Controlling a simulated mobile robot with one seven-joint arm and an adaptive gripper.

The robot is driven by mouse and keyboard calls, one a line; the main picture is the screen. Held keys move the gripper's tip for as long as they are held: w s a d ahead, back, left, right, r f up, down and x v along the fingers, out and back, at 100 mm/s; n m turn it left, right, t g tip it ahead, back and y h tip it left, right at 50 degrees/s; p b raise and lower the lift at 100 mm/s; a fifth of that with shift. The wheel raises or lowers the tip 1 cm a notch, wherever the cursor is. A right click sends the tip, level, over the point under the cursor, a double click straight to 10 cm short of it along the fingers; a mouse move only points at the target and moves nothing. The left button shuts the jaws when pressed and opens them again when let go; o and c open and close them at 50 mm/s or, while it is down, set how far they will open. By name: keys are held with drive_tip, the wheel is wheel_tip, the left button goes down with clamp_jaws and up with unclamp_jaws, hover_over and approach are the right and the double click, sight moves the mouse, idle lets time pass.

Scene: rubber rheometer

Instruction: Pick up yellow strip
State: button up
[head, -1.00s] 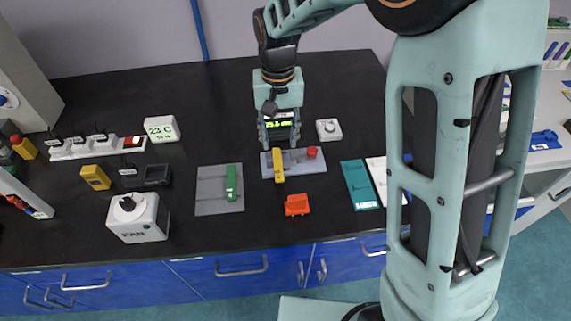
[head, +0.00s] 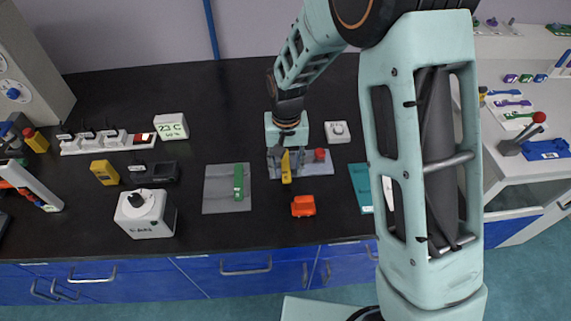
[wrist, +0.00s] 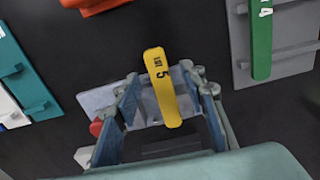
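The yellow strip (head: 286,168) lies on a small grey plate (head: 325,168) toward the back of the counter's middle. My gripper (head: 287,160) is low over the plate and points down. In the wrist view my gripper (wrist: 163,80) is open, with one finger on each side of the strip and a visible gap to it. Part of the plate is hidden behind the fingers.
A green strip (head: 239,182) lies on a grey plate (head: 213,192) to the left. A red-orange block (head: 303,206) is in front, a red knob (head: 319,154) at the plate's right, a teal plate (head: 360,188) further right.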

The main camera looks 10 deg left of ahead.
drive_tip(key=shift+f, duration=0.2)
idle(0.5)
clamp_jaws()
idle(0.3)
drive_tip(key=shift+r, duration=0.1)
